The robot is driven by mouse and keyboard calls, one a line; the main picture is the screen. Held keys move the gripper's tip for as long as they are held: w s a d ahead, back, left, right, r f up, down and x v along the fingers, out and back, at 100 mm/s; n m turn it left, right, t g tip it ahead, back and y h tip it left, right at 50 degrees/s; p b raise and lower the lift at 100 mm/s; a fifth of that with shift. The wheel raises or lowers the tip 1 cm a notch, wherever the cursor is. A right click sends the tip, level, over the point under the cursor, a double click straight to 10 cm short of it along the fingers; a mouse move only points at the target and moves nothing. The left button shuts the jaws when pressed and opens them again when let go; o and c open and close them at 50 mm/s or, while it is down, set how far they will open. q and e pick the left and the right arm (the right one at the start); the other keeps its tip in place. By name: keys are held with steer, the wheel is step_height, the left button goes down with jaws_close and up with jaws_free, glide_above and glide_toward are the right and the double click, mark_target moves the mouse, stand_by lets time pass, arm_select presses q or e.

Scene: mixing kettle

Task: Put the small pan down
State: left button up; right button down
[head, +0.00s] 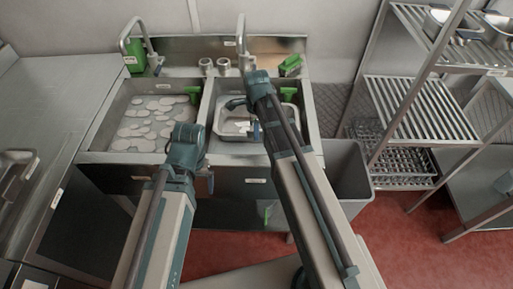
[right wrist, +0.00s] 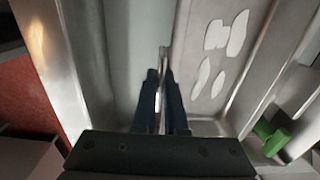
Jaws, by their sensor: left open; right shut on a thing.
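A small rectangular metal pan (head: 228,134) shows inside the right sink basin, partly hidden by my right arm. My right gripper (head: 256,130) points down at the pan. In the right wrist view its fingers (right wrist: 161,92) are close together on a thin metal edge, which looks like the pan's rim. Whitish patches show on the grey surface beside that edge. Whether the pan touches the basin floor I cannot tell. My left gripper (head: 207,181) is open and empty in front of the sink's front panel, mostly hidden by its own arm.
The left basin (head: 118,104) holds several white foam patches. Taps (head: 241,30) and a green bottle (head: 134,60) stand at the back. A grey bin (head: 345,176) stands right of the sink. A steel counter (head: 45,105) lies left.

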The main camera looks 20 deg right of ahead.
step_height(320, 180, down, 4)
steer(key=b, duration=0.3)
steer(key=shift+f, duration=0.2)
step_height(320, 180, down, 4)
steer(key=b, duration=0.4)
steer(key=shift+r, duration=0.2)
steer(key=shift+f, duration=0.15)
steer(key=c, duration=1.4)
jaws_free()
steer(key=o, duration=0.4)
steer(key=shift+o, duration=0.2)
